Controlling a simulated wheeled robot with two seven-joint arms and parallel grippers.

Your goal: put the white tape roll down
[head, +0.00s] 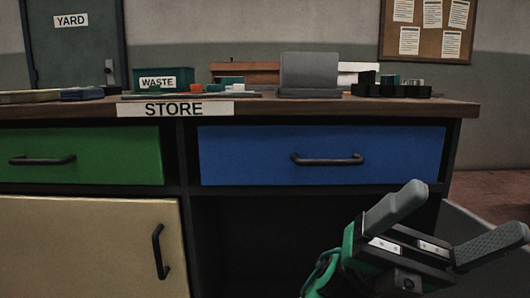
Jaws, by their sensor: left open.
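My left gripper (467,211) is at the lower right, in front of the workbench and below its top. Its two grey fingers are spread wide, with nothing between them. I cannot make out a white tape roll for certain. A small pale item (415,82) sits in the black holder (392,91) at the right end of the bench top, too small to identify. My right gripper is not in view.
The wooden bench top (300,108) bears a STORE label (174,109), a green WASTE bin (162,82) and a grey box (309,73). Below are a shut green drawer (100,148), a shut blue drawer (260,155), a cream door (80,240) and a dark open bay (260,240).

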